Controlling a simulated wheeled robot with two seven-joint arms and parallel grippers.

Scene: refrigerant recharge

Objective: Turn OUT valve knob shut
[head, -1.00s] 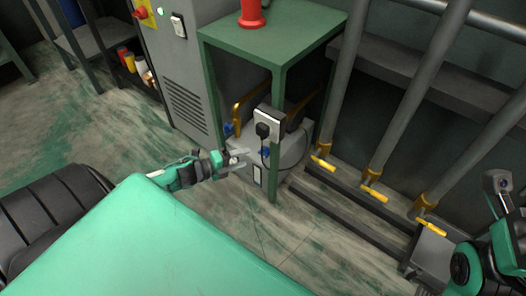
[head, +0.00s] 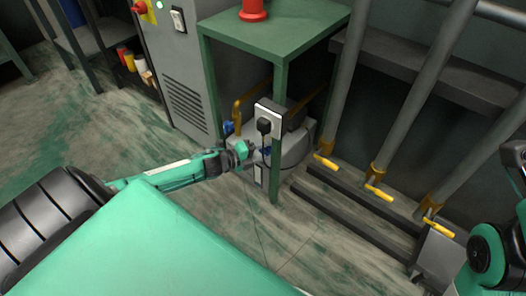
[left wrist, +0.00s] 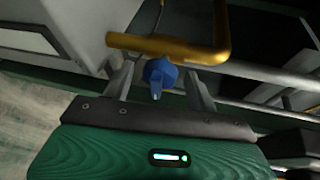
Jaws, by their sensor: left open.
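A blue valve knob (left wrist: 160,75) is between the two fingers of my left gripper (left wrist: 160,88) in the left wrist view. The fingers are open, one on each side of it, with gaps showing. In the head view my left gripper (head: 258,154) is at the front of the grey recovery machine (head: 293,152), by a blue knob (head: 267,150). A second blue knob (head: 228,127) is further left on the machine. I cannot read any OUT label. My right arm shows at the right edge, but its fingers do not show.
A yellow handle (left wrist: 170,48) runs just beyond the knob. A green table (head: 275,38) stands over the machine, its front leg (head: 277,178) close to my gripper. A socket box with a black plug (head: 264,126) hangs on that leg. Pipes with yellow valve levers (head: 379,193) stand right.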

